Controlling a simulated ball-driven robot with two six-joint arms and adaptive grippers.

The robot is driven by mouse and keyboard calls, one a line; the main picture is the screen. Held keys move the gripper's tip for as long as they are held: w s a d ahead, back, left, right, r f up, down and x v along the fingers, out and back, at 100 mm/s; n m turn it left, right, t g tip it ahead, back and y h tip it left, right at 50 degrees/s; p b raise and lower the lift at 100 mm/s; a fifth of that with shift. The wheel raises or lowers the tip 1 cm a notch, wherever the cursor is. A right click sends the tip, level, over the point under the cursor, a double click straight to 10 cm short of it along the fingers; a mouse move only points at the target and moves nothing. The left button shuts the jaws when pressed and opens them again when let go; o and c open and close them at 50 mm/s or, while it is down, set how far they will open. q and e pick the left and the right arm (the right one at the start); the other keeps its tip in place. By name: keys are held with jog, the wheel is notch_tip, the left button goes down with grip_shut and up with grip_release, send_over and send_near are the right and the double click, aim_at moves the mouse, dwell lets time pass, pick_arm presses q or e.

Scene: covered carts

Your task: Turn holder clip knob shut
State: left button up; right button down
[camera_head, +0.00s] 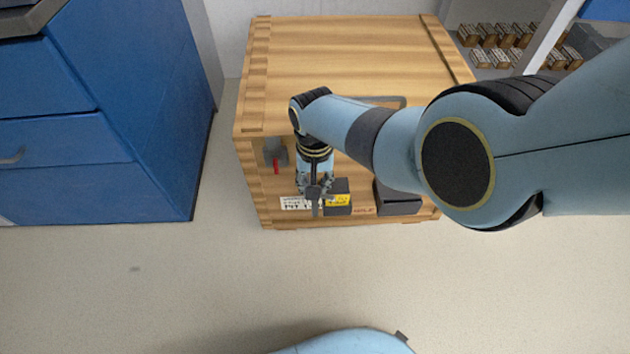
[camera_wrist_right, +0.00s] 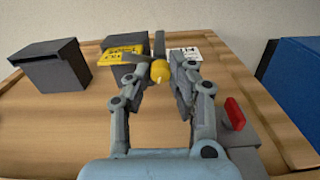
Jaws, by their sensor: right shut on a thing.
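The holder clip knob (camera_wrist_right: 160,71) is a small round yellow knob, seen in the right wrist view in front of a dark upright clip bar (camera_wrist_right: 160,43). My right gripper (camera_wrist_right: 157,82) is shut on the knob, one finger on each side of it. In the head view my right gripper (camera_head: 315,186) reaches down at the front of a wooden crate (camera_head: 345,55), and the knob is hidden there. Beside the clip are a dark block with a yellow label (camera_head: 338,198) and a white printed label (camera_head: 294,203). My left gripper is not in view.
A red lever (camera_head: 276,167) on a grey mount is on the crate's front, left of my gripper. A dark open box (camera_head: 398,204) is to the right. A blue cabinet (camera_head: 70,165) stands at left. The floor in front is clear.

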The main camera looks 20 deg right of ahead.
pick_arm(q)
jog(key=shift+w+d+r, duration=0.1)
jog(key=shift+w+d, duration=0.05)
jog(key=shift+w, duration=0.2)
pick_arm(e)
jog(key=shift+n, duration=1.3)
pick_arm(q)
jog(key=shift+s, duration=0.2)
pick_arm(e)
jog(key=shift+n, duration=0.3)
jog(key=c, duration=1.2)
grip_release()
jog(key=shift+r, duration=0.4)
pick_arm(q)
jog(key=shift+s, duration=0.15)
pick_arm(e)
jog(key=shift+r, duration=3.35)
jog(key=shift+s+f, duration=0.1)
